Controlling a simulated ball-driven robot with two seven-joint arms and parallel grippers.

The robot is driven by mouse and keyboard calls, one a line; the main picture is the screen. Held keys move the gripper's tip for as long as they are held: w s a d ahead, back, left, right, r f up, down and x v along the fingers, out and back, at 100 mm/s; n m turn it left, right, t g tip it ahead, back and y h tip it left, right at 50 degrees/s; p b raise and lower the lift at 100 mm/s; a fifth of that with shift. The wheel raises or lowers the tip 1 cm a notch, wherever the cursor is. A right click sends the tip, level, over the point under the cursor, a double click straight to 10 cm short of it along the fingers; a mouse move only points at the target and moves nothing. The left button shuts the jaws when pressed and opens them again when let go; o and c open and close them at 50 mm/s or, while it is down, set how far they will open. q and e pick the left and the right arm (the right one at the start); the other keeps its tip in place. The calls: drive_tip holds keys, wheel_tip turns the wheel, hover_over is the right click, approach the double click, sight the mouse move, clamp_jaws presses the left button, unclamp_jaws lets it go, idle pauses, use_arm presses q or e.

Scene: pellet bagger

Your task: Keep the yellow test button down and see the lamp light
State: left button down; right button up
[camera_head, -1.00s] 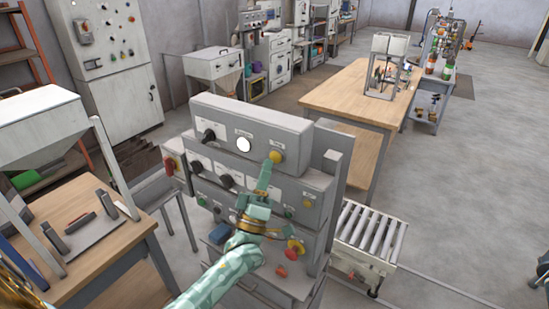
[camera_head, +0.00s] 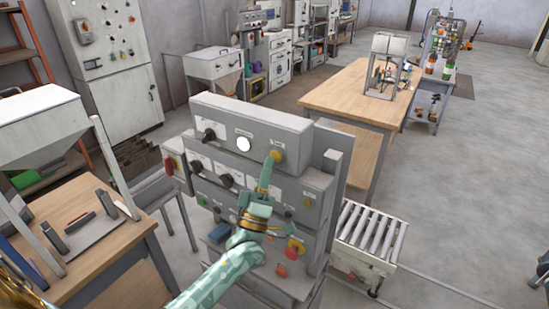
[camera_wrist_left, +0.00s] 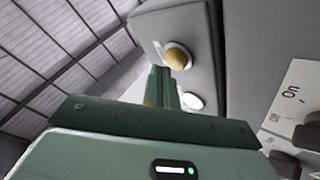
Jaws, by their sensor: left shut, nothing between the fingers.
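The yellow test button (camera_head: 278,156) sits at the right end of the grey machine's top panel. It also shows in the left wrist view (camera_wrist_left: 178,58). A round white lamp (camera_head: 244,144) is left of it on the same panel; it looks bright white, also in the left wrist view (camera_wrist_left: 193,101), but I cannot tell for sure that it is lit. My left gripper (camera_head: 268,163) is shut and empty, its fingertips at the button's lower left edge. I cannot tell whether they touch or press it. My right gripper is not in view.
Below the top panel, a second panel (camera_head: 222,178) carries dark knobs and a green button. A red knob on yellow (camera_head: 294,247) is close to my left wrist. A roller conveyor (camera_head: 365,238) stands right of the machine, a wooden bench (camera_head: 345,92) behind it.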

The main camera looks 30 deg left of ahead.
use_arm(q)
drive_tip(key=shift+w+b, duration=0.3)
drive_tip(key=shift+w, duration=0.35)
idle(0.7)
idle(1.2)
drive_tip(key=shift+s, duration=0.1)
idle(0.4)
drive_tip(key=shift+s+p, duration=0.5)
drive_tip(key=shift+s, duration=0.3)
drive_tip(key=s+p, duration=0.1)
drive_tip(key=s, duration=0.1)
drive_tip(key=s+p, duration=0.1)
drive_tip(key=s, duration=0.2)
drive_tip(key=shift+a, duration=0.2)
